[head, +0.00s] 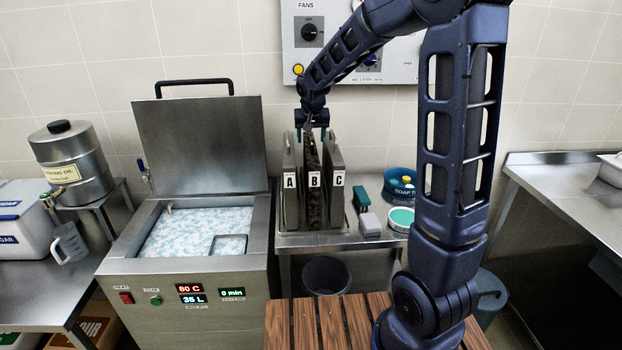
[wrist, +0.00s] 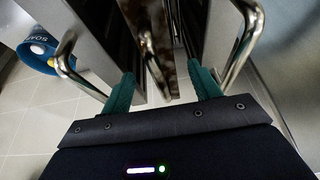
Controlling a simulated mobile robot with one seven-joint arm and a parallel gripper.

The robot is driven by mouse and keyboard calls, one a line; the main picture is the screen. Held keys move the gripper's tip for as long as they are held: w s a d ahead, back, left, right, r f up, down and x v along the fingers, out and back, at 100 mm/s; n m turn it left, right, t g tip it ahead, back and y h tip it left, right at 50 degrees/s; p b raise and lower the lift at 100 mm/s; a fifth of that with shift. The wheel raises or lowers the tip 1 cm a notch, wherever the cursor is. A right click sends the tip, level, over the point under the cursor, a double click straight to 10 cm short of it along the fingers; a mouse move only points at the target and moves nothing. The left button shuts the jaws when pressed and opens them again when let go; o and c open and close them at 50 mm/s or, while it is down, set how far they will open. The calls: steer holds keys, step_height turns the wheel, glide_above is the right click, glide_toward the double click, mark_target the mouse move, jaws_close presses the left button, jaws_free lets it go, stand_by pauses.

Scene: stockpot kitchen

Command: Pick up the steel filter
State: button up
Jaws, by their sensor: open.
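Three upright filter panels stand side by side in a rack, marked A (head: 290,205), B (head: 315,210) and C (head: 334,205). A and C are grey steel; B, in the middle, looks dark brown and grimy. My gripper (head: 312,132) is just above the panels, pointing down over B. In the wrist view my gripper (wrist: 163,90) is open, its two green fingers apart. The steel handle of B (wrist: 152,62) lies between them, with its brown face (wrist: 172,35) behind. Whether a finger touches the handle I cannot tell. Handles of the outer panels lie outside the fingers.
A soak tank (head: 265,215) with a raised lid (head: 200,135) and foamy liquid stands left of the rack. A green-and-grey brush, a blue soap tub (head: 401,190) and a green-topped round tub (head: 401,218) are to its right. A slatted wooden stool (head: 340,325) is in front.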

steer(key=shift+x, duration=1.2)
steer(key=shift+c, duration=0.2)
jaws_close()
steer(key=shift+r, duration=0.1)
